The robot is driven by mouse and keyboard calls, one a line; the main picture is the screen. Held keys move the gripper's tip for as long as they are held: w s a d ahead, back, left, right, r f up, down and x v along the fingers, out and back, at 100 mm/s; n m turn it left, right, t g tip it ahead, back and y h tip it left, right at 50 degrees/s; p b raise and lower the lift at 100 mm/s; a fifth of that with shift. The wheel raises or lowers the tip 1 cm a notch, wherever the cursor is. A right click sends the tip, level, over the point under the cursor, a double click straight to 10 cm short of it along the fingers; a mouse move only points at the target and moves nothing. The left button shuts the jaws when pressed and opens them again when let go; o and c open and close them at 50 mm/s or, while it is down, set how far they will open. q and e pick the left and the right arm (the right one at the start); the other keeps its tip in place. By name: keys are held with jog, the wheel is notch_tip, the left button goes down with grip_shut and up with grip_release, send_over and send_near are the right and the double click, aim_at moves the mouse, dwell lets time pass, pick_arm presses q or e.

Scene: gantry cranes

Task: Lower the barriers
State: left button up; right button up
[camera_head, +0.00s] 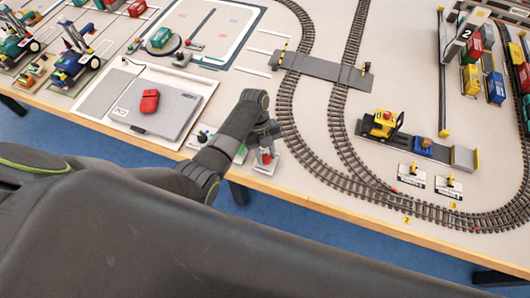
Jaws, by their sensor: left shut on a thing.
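The grey level crossing plate (322,66) lies across the two railway tracks. A striped yellow-and-black barrier (283,52) stands raised at its left end. A second, smaller-looking post (365,69) shows at its right end; its bar is hard to make out. My left gripper (266,151) is at the front table edge, shut on the lever of a small white control panel (280,162). A red part of the lever shows just below the fingers; the rest is hidden by the gripper. My right gripper is not in view.
A grey case (155,112) with a red object (149,101) lies left of the gripper. A small white panel (200,137) with a lever stands beside it. A yellow vehicle (382,124) and two lever panels (412,175) are to the right. Curved track (345,160) runs close by.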

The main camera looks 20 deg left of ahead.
pick_arm(q)
jog(key=shift+w+d+m+g+y, duration=0.15)
jog(key=shift+m+y, duration=0.25)
jog(key=shift+m, duration=0.65)
jog(key=shift+s+a+m+g+y, duration=0.1)
jog(key=shift+m+g+y, duration=0.25)
jog(key=shift+m, duration=0.7)
jog(key=o, duration=1)
jog(key=shift+c, duration=0.2)
jog(key=shift+r, duration=0.1)
jog(key=p+v, duration=0.5)
jog(key=v, duration=1.2)
jog(key=shift+r, duration=0.15)
